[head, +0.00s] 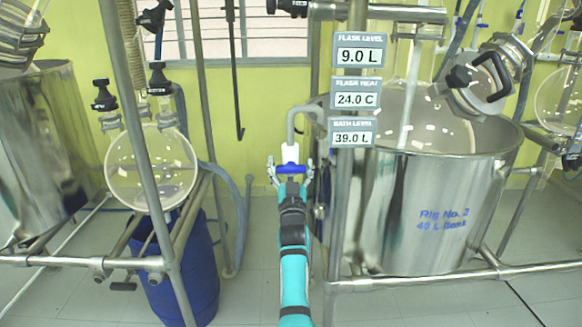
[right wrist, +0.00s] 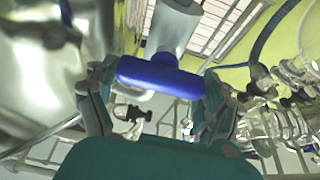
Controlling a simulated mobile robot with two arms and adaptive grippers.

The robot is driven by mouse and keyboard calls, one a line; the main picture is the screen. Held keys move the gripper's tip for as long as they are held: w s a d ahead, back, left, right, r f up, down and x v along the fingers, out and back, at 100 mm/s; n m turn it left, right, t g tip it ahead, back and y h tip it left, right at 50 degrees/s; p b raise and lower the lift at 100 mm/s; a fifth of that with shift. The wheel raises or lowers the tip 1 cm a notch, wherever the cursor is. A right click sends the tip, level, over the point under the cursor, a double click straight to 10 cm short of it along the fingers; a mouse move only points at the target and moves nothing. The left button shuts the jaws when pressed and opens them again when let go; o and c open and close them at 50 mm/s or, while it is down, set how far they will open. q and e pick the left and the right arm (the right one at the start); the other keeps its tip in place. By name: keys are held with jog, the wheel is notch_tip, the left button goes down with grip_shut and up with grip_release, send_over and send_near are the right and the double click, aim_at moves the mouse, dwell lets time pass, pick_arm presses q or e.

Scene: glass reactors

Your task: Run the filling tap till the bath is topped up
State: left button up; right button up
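The filling tap (head: 291,153) is a white body on a grey curved pipe, with a blue crosswise handle (head: 291,169). It stands left of the steel bath (head: 430,215), marked "Rig No. 2" and 40 L. The bath display (head: 352,138) reads 39.0 L. My right gripper (head: 290,173) reaches up from below, its fingers at the two ends of the handle. In the right wrist view the blue handle (right wrist: 160,75) lies between the fingertips, which appear to touch its ends. Water flow is not visible. My left gripper is not in view.
Two more displays read flask level 9.0 L (head: 360,56) and flask heat 24.0 C (head: 355,100). A round glass flask (head: 152,168) and a blue drum (head: 185,275) are at left. Another steel bath (head: 40,150) is far left.

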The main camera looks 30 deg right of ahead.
jog(key=shift+c, duration=0.7)
jog(key=shift+r+n, duration=0.1)
jog(key=shift+n, duration=0.3)
jog(key=shift+n+y+p, duration=0.5)
jog(key=shift+n+p, duration=0.05)
jog(key=shift+n, duration=0.25)
jog(key=shift+w+a+n+t+y+p, duration=0.1)
jog(key=shift+n+t+y+p, duration=0.2)
jog(key=shift+n+y+p, duration=0.8)
jog(key=shift+a+n+t+y+p, duration=0.15)
jog(key=shift+n+t+y, duration=0.2)
jog(key=shift+n, duration=1.55)
jog(key=shift+d, duration=0.1)
jog(key=o, duration=1.1)
jog(key=shift+c, duration=0.2)
